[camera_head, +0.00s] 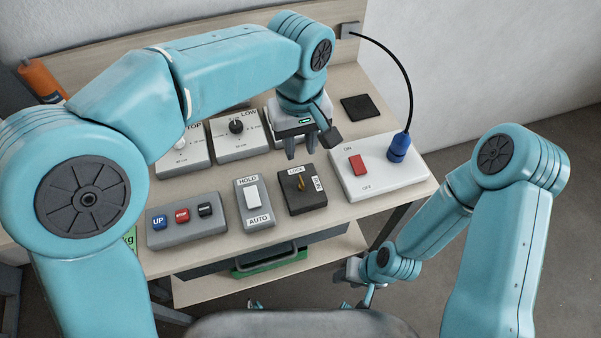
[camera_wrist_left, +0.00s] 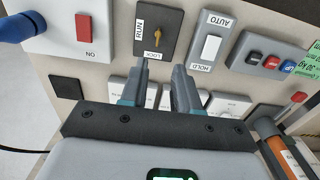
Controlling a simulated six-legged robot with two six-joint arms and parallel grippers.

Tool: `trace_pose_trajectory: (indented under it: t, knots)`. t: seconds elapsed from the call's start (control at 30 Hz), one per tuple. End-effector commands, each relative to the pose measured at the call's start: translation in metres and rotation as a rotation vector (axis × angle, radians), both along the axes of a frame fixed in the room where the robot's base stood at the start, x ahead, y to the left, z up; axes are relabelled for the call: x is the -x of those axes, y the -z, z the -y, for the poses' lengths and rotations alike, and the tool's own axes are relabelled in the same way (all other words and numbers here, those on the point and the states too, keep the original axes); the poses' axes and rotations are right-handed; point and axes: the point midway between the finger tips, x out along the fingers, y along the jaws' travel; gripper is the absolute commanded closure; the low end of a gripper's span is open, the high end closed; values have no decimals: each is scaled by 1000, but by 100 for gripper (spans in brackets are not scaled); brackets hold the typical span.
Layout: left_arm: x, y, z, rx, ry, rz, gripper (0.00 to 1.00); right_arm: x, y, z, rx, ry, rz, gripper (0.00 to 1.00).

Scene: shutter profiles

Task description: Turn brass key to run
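The brass key (camera_head: 300,183) stands in a black switch box (camera_head: 308,205) marked LOCK at its far side and RUN at its right side. Its head looks roughly in line with the LOCK mark. In the left wrist view the key (camera_wrist_left: 155,38) shows just beyond the fingertips. My left gripper (camera_head: 302,150) is above the panel, on the far side of the key. Its two fingers (camera_wrist_left: 161,68) are apart with nothing between them. My right gripper (camera_head: 358,280) hangs low in front of the table, too small and partly hidden to read.
A HOLD/AUTO rocker box (camera_head: 254,218) is left of the key box, and a white ON/OFF box (camera_head: 385,180) with a blue plug (camera_head: 398,148) is right of it. A three-button box (camera_head: 187,226) is farther left. Dial boxes (camera_head: 237,143) stand behind. A black pad (camera_head: 360,107) lies at the back.

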Motion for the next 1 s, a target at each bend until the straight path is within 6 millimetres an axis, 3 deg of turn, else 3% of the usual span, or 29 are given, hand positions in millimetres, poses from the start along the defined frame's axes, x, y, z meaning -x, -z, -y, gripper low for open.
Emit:
trace_pose_trajectory:
  t: [0.03,0.3,0.5,0.67,0.93,1.0]
  knots:
    - [2,15,0,-4,1,-5,69,0,1,0,0,0,0,57]
    - [1,77,1,-3,-1,-6,69,0,-2,0,0,1,1,57]
    - [-1,108,2,-1,0,-3,69,0,-4,0,0,0,0,57]
    - [-3,119,2,0,-1,-2,69,0,-4,0,0,0,0,57]
    - [-4,120,2,0,-1,-1,69,0,-4,0,0,0,0,57]
    - [-4,120,2,0,-1,-1,92,0,-4,0,0,0,0,57]
